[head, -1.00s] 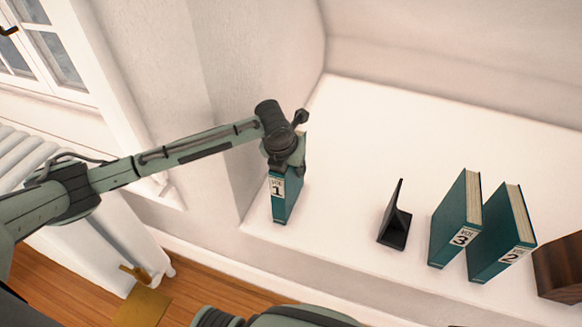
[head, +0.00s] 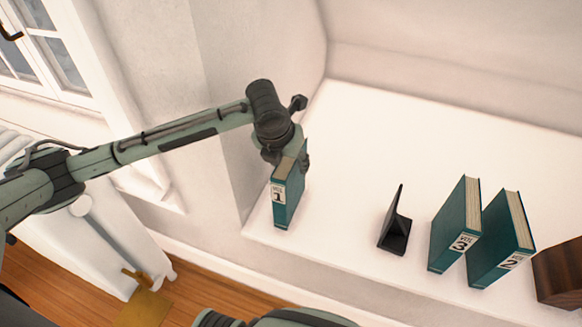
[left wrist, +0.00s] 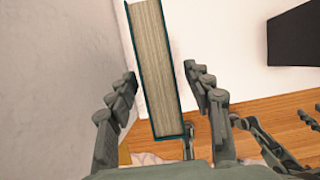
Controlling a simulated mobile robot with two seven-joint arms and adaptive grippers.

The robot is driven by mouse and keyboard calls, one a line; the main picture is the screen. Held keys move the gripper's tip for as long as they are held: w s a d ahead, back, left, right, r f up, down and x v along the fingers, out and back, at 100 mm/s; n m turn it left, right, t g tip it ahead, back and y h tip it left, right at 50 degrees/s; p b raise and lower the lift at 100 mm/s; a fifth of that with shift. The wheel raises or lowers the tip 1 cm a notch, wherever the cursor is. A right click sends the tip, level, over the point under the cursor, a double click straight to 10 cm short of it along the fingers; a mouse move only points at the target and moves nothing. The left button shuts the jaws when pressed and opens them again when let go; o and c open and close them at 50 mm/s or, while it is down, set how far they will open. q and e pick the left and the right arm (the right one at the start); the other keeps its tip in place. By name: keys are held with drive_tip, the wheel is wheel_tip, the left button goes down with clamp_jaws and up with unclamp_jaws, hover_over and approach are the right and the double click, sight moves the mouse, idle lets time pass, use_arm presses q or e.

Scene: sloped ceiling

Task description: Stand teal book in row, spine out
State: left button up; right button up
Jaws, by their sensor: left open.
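The teal book marked VOL 1 (head: 285,205) stands upright at the left end of the white ledge (head: 340,215), its labelled spine facing the front edge. My left gripper (head: 287,160) is over its top. In the left wrist view the book's page block (left wrist: 155,65) lies between the two open fingers (left wrist: 162,95), with a gap on each side. Teal books marked 3 (head: 455,225) and 2 (head: 502,240) stand to the right, labels facing front. A black bookend (head: 396,228) stands left of book 3.
A dark wooden block (head: 560,270) stands right of book 2. The ledge is clear between book 1 and the bookend. A wall (head: 225,100) rises close to the left of book 1. A radiator (head: 110,235) stands below the window.

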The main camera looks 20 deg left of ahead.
use_arm(q)
drive_tip(key=shift+v, duration=2.2)
